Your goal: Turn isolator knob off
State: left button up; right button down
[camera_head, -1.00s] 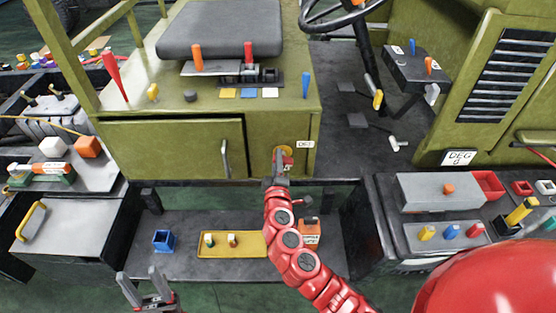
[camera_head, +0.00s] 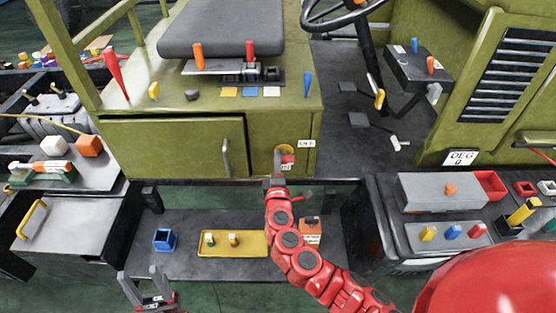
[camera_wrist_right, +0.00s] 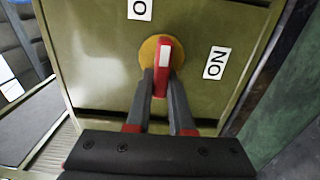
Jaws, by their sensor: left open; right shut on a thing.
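The isolator knob is a red handle with a white mark on a round yellow plate (camera_wrist_right: 148,52), set in the green panel. In the right wrist view my right gripper (camera_wrist_right: 161,80) is shut on the red knob (camera_wrist_right: 164,52), one dark finger on each side. The knob stands nearly upright there, slightly tilted. An ON label (camera_wrist_right: 216,63) is to its right, and a partly cut-off label (camera_wrist_right: 139,9) is above. In the head view the OFF label (camera_head: 306,144) is right of the yellow plate (camera_head: 281,152). My left gripper (camera_head: 146,281) is open and empty at the lower left.
A green cabinet door with a handle (camera_head: 226,158) is left of the knob. Below lies a dark shelf with a yellow tray (camera_head: 215,251), a blue box (camera_head: 163,240) and an orange-topped item (camera_head: 310,231). A workbench (camera_head: 460,265) stands at right.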

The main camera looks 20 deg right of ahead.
jog(key=shift+f, duration=0.1)
jog(key=c, duration=0.8)
grip_release()
jog(key=shift+s, duration=0.15)
jog(key=b+v, duration=0.3)
jog(key=v, duration=1.4)
jog(key=shift+a, duration=0.1)
